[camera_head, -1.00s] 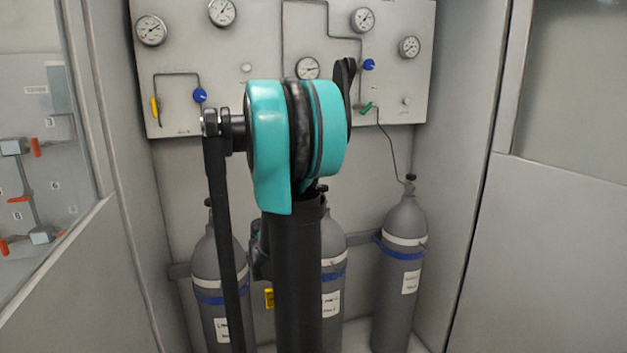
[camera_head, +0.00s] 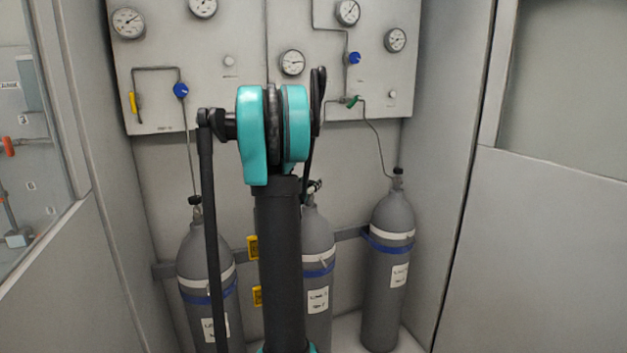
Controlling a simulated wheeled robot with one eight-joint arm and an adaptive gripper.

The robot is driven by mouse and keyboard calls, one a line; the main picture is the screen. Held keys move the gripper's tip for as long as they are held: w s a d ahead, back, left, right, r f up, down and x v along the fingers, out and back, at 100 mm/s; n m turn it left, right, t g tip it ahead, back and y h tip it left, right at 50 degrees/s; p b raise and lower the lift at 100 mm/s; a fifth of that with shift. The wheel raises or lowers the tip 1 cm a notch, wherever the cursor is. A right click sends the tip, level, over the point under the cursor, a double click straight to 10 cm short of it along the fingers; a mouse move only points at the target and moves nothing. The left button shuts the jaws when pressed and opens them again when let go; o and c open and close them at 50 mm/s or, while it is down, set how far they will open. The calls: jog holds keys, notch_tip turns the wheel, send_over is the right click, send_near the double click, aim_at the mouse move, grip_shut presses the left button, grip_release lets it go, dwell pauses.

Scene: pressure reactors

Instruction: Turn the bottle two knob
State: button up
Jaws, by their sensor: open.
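Three grey gas bottles stand against the back wall: a left bottle (camera_head: 193,262), a middle bottle (camera_head: 318,235) and a right bottle (camera_head: 388,220). Each has a white and a blue band and a label too small to read. The middle bottle is partly hidden behind my arm, with a dark knob (camera_head: 314,186) at its top just right of the arm. The left bottle has a black knob (camera_head: 194,200) and the right bottle has one too (camera_head: 398,171). My gripper does not show; only my teal and black arm links do, in front of the bottles.
A wall panel above has several gauges (camera_head: 127,22), blue knobs (camera_head: 181,90), a yellow handle (camera_head: 133,103) and a green handle (camera_head: 352,101). A rail (camera_head: 346,234) runs behind the bottles. Cabinet walls stand close on both sides.

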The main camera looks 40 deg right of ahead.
jog(key=x, duration=0.4)
jog(key=shift+w+d, duration=0.1)
jog(key=shift+d, duration=0.2)
jog(key=c, duration=1.3)
